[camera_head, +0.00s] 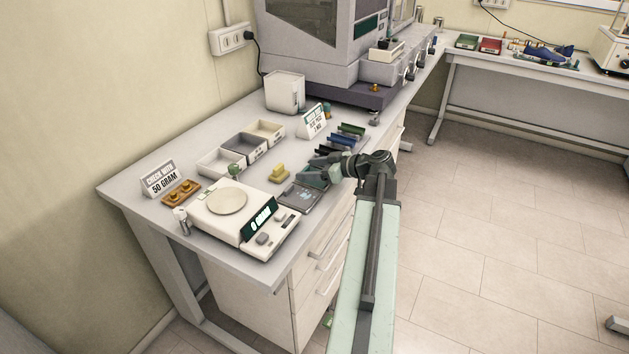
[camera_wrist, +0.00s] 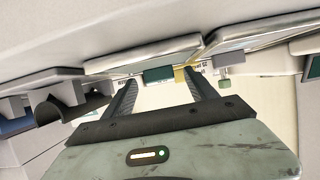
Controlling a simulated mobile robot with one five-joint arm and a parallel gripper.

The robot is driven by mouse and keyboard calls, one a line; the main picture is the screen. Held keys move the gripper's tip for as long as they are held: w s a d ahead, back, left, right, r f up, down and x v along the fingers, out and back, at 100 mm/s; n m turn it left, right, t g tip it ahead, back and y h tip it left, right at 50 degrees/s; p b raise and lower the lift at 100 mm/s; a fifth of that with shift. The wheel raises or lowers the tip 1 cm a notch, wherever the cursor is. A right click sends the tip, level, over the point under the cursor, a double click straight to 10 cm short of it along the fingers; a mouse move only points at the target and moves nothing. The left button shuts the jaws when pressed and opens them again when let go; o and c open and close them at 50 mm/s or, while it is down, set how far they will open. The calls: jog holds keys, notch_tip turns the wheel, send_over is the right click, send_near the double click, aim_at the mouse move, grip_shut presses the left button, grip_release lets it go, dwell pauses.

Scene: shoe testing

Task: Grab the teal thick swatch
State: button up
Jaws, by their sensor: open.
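A small dark teal block (camera_wrist: 158,74), which looks like the teal swatch, shows in the wrist view ahead of my gripper, between the lines of its two fingers. My gripper (camera_wrist: 157,84) is open, with nothing visibly held between its fingers. In the head view my gripper (camera_head: 308,172) is low over the table's front part, pointing left. A dark teal patch (camera_head: 318,182) shows just below it, partly covered by the gripper. I cannot tell the swatch's thickness.
Several coloured pieces stand in holders (camera_head: 345,137) behind my gripper. A grey flat plate (camera_head: 300,197), a yellow block (camera_head: 279,173), a white scale (camera_head: 228,214) and open trays (camera_head: 246,146) lie to the left. A large machine (camera_head: 320,45) stands at the back.

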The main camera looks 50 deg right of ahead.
jog(key=shift+w, duration=0.2)
jog(key=c, duration=1.4)
